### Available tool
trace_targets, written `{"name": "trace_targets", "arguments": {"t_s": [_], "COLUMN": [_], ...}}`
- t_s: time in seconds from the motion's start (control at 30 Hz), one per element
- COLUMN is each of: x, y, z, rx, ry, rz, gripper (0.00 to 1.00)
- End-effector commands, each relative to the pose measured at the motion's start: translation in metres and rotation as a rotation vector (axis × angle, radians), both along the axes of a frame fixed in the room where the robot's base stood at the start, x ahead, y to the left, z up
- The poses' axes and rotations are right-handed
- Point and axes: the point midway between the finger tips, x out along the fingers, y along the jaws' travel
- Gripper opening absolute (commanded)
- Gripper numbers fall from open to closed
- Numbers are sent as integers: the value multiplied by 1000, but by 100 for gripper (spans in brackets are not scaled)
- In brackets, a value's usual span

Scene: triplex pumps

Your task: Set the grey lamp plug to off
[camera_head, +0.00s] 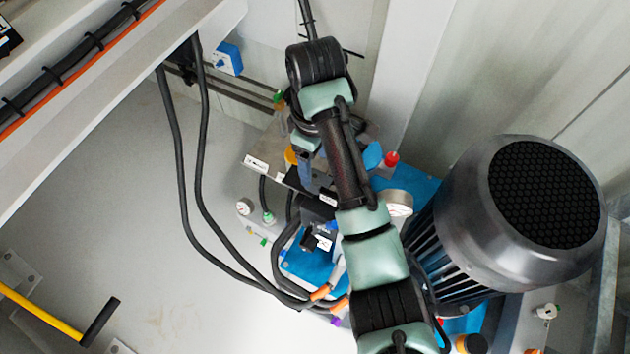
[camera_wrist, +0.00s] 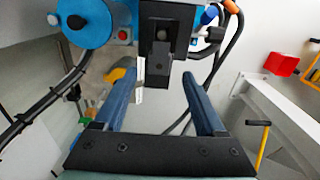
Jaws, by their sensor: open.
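In the wrist view a dark grey block-shaped plug (camera_wrist: 162,62) hangs from above, just beyond and between the fingertips of my gripper (camera_wrist: 159,77). My two blue fingers stand wide apart, with a gap on each side of the block. I cannot tell for sure that this block is the lamp plug, nor what setting it is in. In the head view my gripper (camera_head: 305,168) is above the pump and partly hidden by my arm. A dark box with a white label (camera_head: 320,240) shows on the pump below it.
A large motor (camera_head: 535,210) stands right of my arm. Black cables (camera_head: 200,190) loop on the left. Open floor is left.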

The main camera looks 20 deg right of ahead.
Motion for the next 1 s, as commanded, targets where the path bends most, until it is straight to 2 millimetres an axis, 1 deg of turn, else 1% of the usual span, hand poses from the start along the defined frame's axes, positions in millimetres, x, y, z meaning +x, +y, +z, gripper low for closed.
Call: {"name": "trace_targets", "arguments": {"t_s": [0.03,0.2,0.3,0.47,0.73,0.77,0.9,0.97,1.0], "x": [0,-1,-1,0,0,0,0,0,0], "y": [0,0,0,0,0,0,0,0,0], "z": [-14,-40,-50,-58,-59,-59,-59,-59,-59], "rx": [0,0,0,-1,-1,-1,-1,-1,-1], "ry": [0,3,1,-1,-1,-1,-1,-1,-1], "rz": [1,-1,-1,0,0,0,0,0,0], "gripper": [72,72,72,72,72,69,44,33,26]}}
